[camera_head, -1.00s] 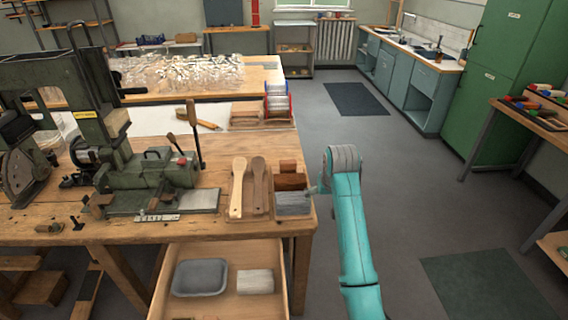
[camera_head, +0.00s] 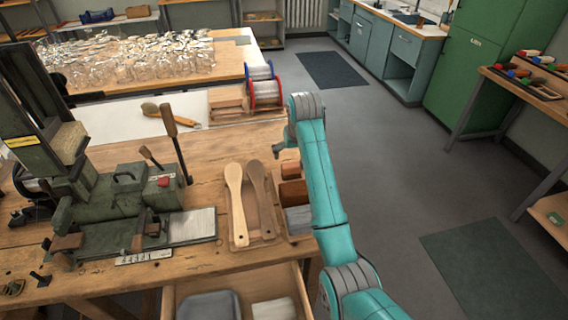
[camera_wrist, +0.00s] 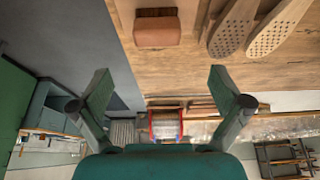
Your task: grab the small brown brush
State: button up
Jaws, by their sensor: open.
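A small reddish-brown block (camera_head: 290,170), perhaps the small brown brush, is at the right edge of the workbench, and a similar brown block (camera_head: 293,193) is just in front of it. I see no clear bristles on either. In the wrist view one brown block (camera_wrist: 157,28) lies on wood beyond my fingertips, roughly centred between them. My gripper (camera_wrist: 162,80) is open and empty, with its two fingers well apart. In the head view my gripper (camera_head: 280,150) is over the bench edge near the brown blocks, apart from them as far as I can tell.
Two wooden paddles (camera_head: 236,205) with holes lie left of the blocks. A green machine (camera_head: 130,190) with upright levers stands further left. Wire spools (camera_head: 264,88) stand behind. A drawer (camera_head: 235,285) is open below.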

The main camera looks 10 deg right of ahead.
aim_at(292, 165)
jog(key=x, duration=0.5)
jog(key=shift+d+x, duration=0.15)
jog(key=shift+x, duration=1.2)
jog(key=shift+d+x, duration=0.1)
jog(key=shift+x, duration=1.25)
jog(key=shift+s, duration=0.15)
jog(key=c, duration=1.3)
